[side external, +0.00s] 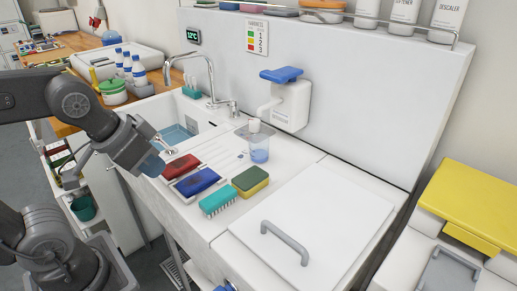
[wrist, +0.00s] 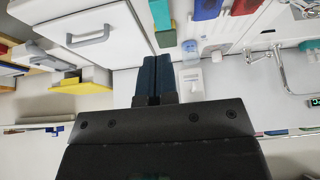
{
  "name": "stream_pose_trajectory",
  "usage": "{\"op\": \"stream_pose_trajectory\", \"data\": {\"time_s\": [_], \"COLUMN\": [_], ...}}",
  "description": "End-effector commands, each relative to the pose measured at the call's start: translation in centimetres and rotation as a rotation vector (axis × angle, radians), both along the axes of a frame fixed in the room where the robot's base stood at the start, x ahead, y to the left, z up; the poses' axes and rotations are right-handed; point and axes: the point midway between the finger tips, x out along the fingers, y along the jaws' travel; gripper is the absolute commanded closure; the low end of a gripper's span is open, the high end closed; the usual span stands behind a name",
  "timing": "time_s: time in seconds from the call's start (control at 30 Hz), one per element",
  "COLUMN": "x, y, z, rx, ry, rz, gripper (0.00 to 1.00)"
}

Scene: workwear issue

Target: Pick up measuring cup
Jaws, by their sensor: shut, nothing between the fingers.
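The measuring cup (side external: 259,151) is a clear cup with blue in its lower part. It stands upright on the white counter below the wall dispenser, right of the sink. In the wrist view the cup (wrist: 190,50) is small, just right of my fingers. My gripper (side external: 151,165) is at the front edge of the sink, left of the cup and well apart from it. In the wrist view its two dark blue fingers (wrist: 157,62) are together with nothing between them. In the side view my wrist partly hides the fingers.
A red brush (side external: 181,166), a blue brush (side external: 196,182), a teal brush (side external: 218,198) and a green-yellow sponge (side external: 250,181) lie in front of the cup. The wall dispenser (side external: 290,104) overhangs behind it. The tap (side external: 208,80) rises at the sink. A white lid (side external: 310,225) lies right.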

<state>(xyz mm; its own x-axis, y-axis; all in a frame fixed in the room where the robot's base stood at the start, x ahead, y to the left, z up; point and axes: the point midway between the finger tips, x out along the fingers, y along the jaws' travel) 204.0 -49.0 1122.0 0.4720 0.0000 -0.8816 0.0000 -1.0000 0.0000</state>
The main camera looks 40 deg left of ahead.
Motion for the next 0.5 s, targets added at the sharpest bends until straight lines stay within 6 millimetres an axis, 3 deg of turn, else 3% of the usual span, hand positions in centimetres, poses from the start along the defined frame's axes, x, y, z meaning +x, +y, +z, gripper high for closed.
{"op": "stream_pose_trajectory", "data": {"time_s": [0.07,0.5], "x": [0.00,0.00], "y": [0.00,0.00], "z": [0.00,0.00], "rx": [0.000,0.000], "ry": [0.000,0.000], "rz": [0.000,0.000], "gripper": [0.99,0.57]}}
